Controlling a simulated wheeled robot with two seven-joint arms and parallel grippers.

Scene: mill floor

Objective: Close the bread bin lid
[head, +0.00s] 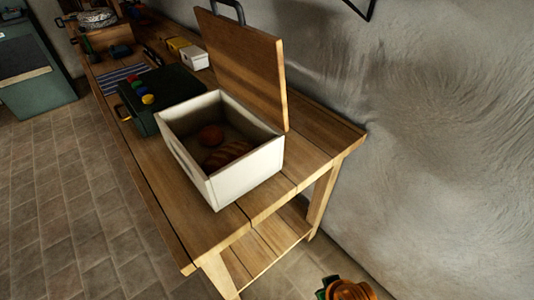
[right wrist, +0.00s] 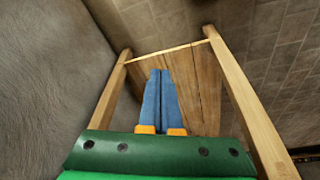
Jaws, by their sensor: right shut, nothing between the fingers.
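The bread bin (head: 235,178) is a white box on the wooden bench, with its wooden lid (head: 245,65) standing up open at the back. A dark handle (head: 228,8) is on the lid's upper edge. My left gripper is in neither view.
The bench (head: 165,195) has a lower shelf (head: 265,245). A dark green box (head: 165,95) with coloured knobs stands left of the bin. A white box (head: 194,57) is farther back. The grey wall (head: 440,130) is right of the bench. The tiled floor (head: 60,200) at left is clear.

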